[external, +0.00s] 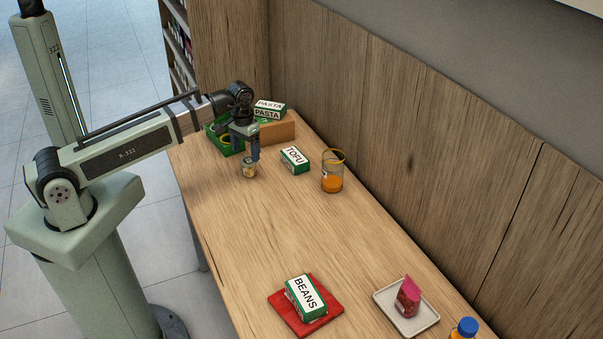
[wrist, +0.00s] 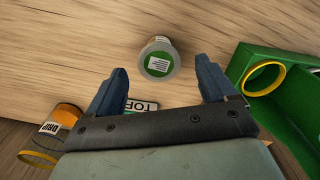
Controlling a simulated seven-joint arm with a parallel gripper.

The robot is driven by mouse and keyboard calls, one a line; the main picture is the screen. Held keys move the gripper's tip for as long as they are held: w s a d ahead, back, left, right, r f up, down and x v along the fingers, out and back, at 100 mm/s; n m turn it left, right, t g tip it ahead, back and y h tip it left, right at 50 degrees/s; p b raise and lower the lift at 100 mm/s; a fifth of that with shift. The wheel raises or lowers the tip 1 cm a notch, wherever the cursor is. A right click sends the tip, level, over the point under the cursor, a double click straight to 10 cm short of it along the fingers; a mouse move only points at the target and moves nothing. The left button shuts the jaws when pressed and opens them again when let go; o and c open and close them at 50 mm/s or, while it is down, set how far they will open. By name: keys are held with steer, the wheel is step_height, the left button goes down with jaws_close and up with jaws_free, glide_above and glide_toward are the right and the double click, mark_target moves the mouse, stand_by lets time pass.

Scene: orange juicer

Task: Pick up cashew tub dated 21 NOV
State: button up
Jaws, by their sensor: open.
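A small round tub (external: 249,170) stands on the wooden table below my gripper. It also shows in the wrist view (wrist: 158,60) as a round tub with a pale label on its lid, lying between and just beyond my fingertips. The label is too small to read, so I cannot tell its date. My gripper (external: 251,155) points down over it. In the wrist view its two blue fingers (wrist: 160,80) are spread apart with nothing between them, and I see no contact with the tub.
A green crate (wrist: 285,100) holding a yellow ring stands close to my gripper. A TOFU box (external: 295,159) and an orange juicer jug (external: 332,178) stand to the right. PASTA boxes (external: 268,109) sit on a wooden block behind. A BEANS box (external: 305,296) lies on a red mat. The mid-table is clear.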

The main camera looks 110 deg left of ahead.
mark_target(248, 160)
steer(key=shift+w+a+f, duration=0.1)
steer(key=shift+f, duration=1.35)
steer(key=shift+w+a+f, duration=0.1)
steer(key=shift+f, duration=1.35)
steer(key=c, duration=0.9)
steer(key=shift+r, duration=0.1)
steer(key=shift+c, duration=0.2)
